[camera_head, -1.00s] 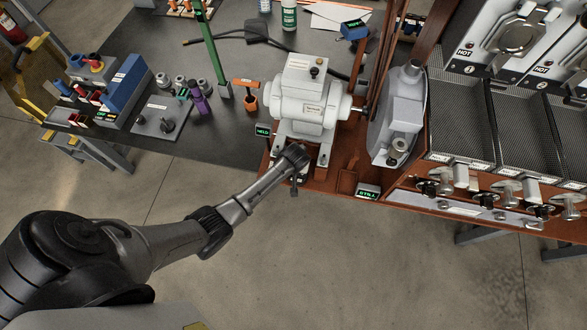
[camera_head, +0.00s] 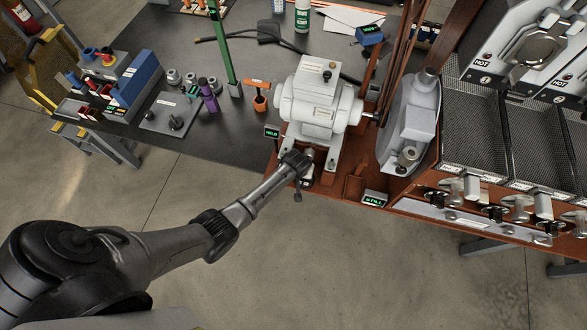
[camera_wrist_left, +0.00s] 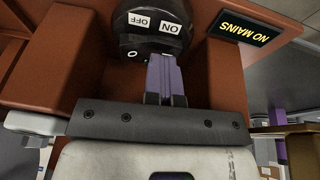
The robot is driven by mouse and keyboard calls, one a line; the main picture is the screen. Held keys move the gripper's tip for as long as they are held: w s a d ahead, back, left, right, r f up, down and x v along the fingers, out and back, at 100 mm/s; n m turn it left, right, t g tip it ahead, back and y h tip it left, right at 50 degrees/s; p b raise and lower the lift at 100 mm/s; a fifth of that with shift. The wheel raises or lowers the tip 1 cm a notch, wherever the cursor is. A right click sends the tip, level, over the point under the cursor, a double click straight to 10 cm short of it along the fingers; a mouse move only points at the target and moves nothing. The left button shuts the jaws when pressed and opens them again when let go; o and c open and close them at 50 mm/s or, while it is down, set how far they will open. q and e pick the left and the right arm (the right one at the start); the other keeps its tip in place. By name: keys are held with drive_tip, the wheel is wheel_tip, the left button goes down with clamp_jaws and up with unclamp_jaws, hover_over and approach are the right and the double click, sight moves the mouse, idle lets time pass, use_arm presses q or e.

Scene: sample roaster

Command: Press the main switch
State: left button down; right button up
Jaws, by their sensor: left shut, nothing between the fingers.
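The main switch (camera_wrist_left: 137,48) is a round black housing with white ON and OFF plates, which appear upside down in the left wrist view. It sits in a reddish-brown recess. My left gripper (camera_wrist_left: 162,58) is shut and empty, its fingers pointing at the switch and overlapping its edge just below the plates. I cannot tell whether they touch it. A NO MAINS display (camera_wrist_left: 246,32) glows beside the switch. In the head view my left gripper (camera_head: 300,180) is at the bench's front edge below the grey motor (camera_head: 318,98); the switch cannot be made out there. My right gripper is not in view.
A HELD display (camera_head: 272,133) and a STILL display (camera_head: 374,198) flank the area around my left gripper. Wire-mesh trays (camera_head: 465,125) stand at the right. A dark bench (camera_head: 225,150) with bottles and a control box extends left. The floor in front is clear.

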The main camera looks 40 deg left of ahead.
use_arm(q)
drive_tip(key=shift+s+a+f, duration=0.15)
drive_tip(key=shift+s+a, duration=0.05)
drive_tip(key=shift+a, duration=0.1)
drive_tip(key=shift+d, duration=0.1)
drive_tip(key=shift+w+d+r+p, duration=0.15)
drive_tip(key=shift+d+r+p, duration=0.1)
drive_tip(key=shift+p, duration=0.05)
drive_tip(key=shift+w+d+r, duration=0.1)
drive_tip(key=shift+w+d, duration=0.05)
drive_tip(key=shift+d, duration=0.05)
drive_tip(key=shift+r, duration=0.1)
